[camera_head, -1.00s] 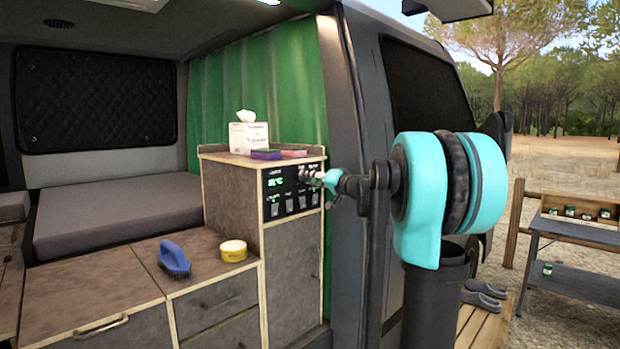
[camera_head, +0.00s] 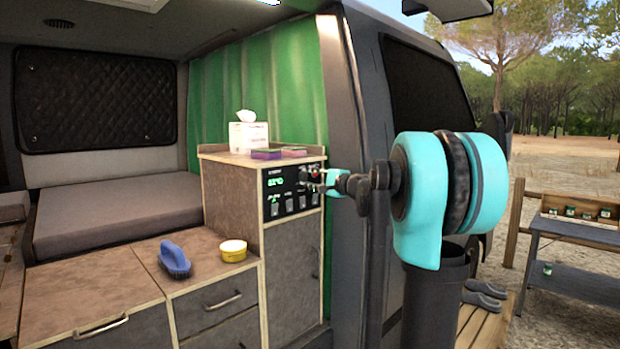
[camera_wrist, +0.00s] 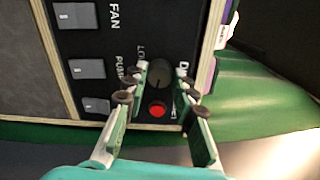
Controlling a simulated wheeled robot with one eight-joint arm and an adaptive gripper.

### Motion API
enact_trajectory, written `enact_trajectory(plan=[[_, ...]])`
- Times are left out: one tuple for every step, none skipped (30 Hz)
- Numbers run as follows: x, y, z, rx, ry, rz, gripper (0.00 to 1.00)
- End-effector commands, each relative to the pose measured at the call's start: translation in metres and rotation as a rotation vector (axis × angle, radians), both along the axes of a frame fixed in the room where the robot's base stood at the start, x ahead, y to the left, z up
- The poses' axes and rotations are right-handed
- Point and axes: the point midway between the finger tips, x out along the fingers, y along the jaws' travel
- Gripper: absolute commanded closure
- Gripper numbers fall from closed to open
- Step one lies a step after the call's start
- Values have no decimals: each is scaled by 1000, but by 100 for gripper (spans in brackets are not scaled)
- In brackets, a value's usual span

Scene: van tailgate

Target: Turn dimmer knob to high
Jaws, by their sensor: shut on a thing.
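The dimmer knob (camera_wrist: 160,72) is a dark round knob on the black control panel (camera_head: 292,190). In the wrist view, lettering starting "LO" stands beside it, and other lettering is partly covered by my right finger. My gripper (camera_wrist: 162,80) has one finger on each side of the knob and is shut on it. Its pointer is too small to read. In the head view my gripper (camera_head: 320,181) is at the panel's upper right and hides the knob.
A red button (camera_wrist: 157,110) sits close to the knob, between my fingers. FAN (camera_wrist: 76,16) and PUMP (camera_wrist: 87,69) switches are on the same panel. Tissues (camera_head: 248,137) and small boxes (camera_head: 266,154) are on the cabinet top. A brush (camera_head: 174,260) and yellow tin (camera_head: 233,250) lie on the lower counter.

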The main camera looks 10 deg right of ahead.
Motion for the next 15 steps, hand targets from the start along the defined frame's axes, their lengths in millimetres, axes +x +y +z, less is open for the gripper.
enact_trajectory(plan=[[-1,3,2,36,21,6,100],[-1,3,2,53,34,6,100],[0,3,3,77,51,6,100],[0,3,3,94,63,6,100],[0,3,3,110,75,6,100],[0,3,3,129,89,6,100],[0,2,3,143,99,5,100],[0,2,3,156,109,5,100],[0,2,3,172,120,5,100],[0,2,3,184,128,4,100],[0,2,3,194,135,4,100],[0,2,3,205,143,4,100],[1,2,3,213,149,4,100],[1,2,3,220,155,3,100],[1,1,3,228,160,3,100]])
